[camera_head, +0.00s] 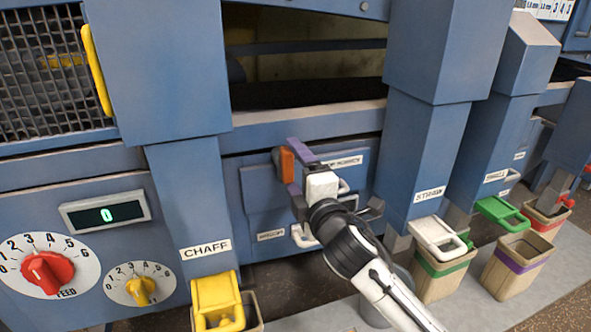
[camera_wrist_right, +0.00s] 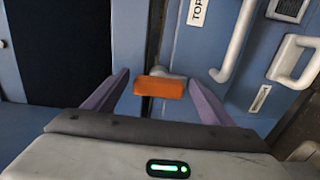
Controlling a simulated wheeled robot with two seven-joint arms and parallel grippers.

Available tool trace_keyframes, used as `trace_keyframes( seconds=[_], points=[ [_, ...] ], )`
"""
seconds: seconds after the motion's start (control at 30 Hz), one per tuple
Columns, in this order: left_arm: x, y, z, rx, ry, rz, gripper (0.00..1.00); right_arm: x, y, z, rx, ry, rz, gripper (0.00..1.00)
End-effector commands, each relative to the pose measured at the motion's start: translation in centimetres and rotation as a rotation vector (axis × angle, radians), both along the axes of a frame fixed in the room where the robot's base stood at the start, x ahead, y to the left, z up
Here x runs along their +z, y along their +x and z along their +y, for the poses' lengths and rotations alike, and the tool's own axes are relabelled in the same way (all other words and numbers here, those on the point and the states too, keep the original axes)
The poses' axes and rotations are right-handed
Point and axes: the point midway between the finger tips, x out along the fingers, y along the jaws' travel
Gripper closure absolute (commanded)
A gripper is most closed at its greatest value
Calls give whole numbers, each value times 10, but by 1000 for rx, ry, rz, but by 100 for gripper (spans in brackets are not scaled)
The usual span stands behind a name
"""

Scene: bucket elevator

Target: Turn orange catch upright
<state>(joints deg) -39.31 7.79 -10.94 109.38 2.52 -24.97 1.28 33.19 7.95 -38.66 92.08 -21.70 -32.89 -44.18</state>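The orange catch (camera_head: 287,164) is a small block on the left edge of the blue panel, beside the upper label. Its long side runs roughly up and down in the head view. In the right wrist view, which is turned sideways, the catch (camera_wrist_right: 159,87) lies across the picture. My right gripper (camera_head: 294,168) is at the catch with its purple fingers apart, one above and one below. In the wrist view the open fingers (camera_wrist_right: 159,78) stand on either side with a visible gap at each end. My left gripper is not in view.
White handles (camera_head: 303,237) stick out from the blue panels close to my right gripper. The chaff column (camera_head: 187,195) stands left of the catch and the straw column (camera_head: 424,165) right. Bins with a yellow (camera_head: 218,300), white and green flap stand below.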

Motion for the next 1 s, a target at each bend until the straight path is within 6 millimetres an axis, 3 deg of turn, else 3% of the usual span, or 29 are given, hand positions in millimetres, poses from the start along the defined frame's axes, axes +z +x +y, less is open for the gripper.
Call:
trace_keyframes(
  seconds=[0.43,0.8,1.0],
  points=[
    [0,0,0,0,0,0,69,0,-8,-3,0,-3,-3,19],
    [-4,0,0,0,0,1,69,-1,-69,-22,1,-4,-1,19],
    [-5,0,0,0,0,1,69,-1,-92,-30,0,-3,0,19]
  ],
)
